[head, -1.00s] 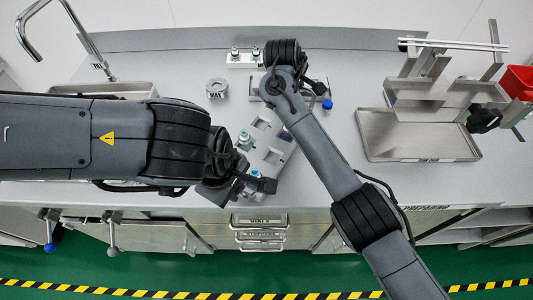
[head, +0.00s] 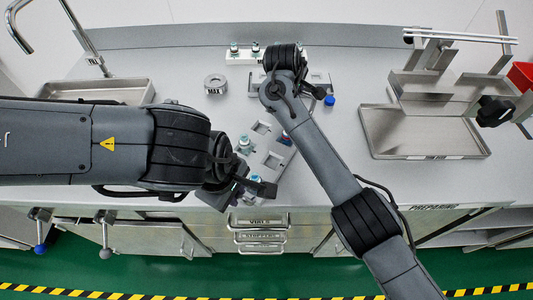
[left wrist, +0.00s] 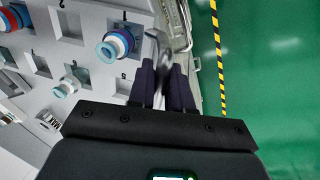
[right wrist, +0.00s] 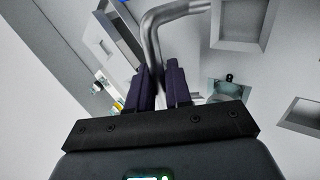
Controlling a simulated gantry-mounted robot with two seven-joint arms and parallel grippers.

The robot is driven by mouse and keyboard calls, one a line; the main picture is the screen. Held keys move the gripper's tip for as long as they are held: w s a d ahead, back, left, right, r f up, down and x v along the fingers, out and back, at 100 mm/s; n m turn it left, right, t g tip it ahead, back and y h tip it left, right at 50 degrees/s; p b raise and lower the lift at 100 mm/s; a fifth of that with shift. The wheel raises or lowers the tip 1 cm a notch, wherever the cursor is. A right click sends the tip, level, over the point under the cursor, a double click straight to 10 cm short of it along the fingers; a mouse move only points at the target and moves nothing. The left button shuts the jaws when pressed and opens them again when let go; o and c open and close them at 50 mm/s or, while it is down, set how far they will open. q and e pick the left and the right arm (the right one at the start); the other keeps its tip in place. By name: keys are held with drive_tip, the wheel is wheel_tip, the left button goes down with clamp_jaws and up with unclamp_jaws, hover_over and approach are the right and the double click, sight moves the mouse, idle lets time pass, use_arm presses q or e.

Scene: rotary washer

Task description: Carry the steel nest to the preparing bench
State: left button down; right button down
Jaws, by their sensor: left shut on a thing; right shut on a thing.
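The steel nest (head: 268,142) is a pale plate with square pockets, slanting across the middle of the head view. Its numbered pockets (left wrist: 70,22) fill the left of the left wrist view. Several capped vials sit in it, one with a blue and white cap (left wrist: 115,44). My left gripper (left wrist: 163,68) is shut on a metal handle at the nest's near end; it also shows in the head view (head: 262,188). My right gripper (right wrist: 160,82) is shut on a bent steel bar, the handle (right wrist: 165,18) at the other end. In the head view my right arm hides that grip.
A steel tray with a rack (head: 425,135) stands right, above a partly hidden "PREPARING" label (head: 433,207). A basin (head: 100,92) lies left. A round fixture (head: 215,84) and a white vial block (head: 240,55) stand behind. Bare worktop lies right of my right arm.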

use_arm(q)
drive_tip(key=shift+f+b, duration=0.5)
drive_tip(key=shift+f, duration=0.25)
use_arm(e)
drive_tip(key=shift+f, duration=0.7)
use_arm(q)
drive_tip(key=c, duration=1)
unclamp_jaws()
drive_tip(key=shift+r, duration=0.2)
drive_tip(key=shift+c, duration=0.2)
use_arm(e)
drive_tip(key=c, duration=1)
unclamp_jaws()
drive_tip(key=shift+r, duration=0.15)
drive_tip(key=shift+c, duration=0.2)
drive_tip(key=shift+r, duration=0.15)
drive_tip(key=shift+s+a+r, duration=0.1)
drive_tip(key=shift+s+r, duration=0.05)
drive_tip(key=shift+r, duration=0.1)
use_arm(q)
wheel_tip(320, 180, up, 12)
drive_tip(key=s+a, duration=0.1)
drive_tip(key=s, duration=0.1)
use_arm(e)
drive_tip(key=v, duration=1.1)
use_arm(q)
drive_tip(key=shift+f, duration=0.1)
use_arm(e)
drive_tip(key=shift+s, duration=0.1)
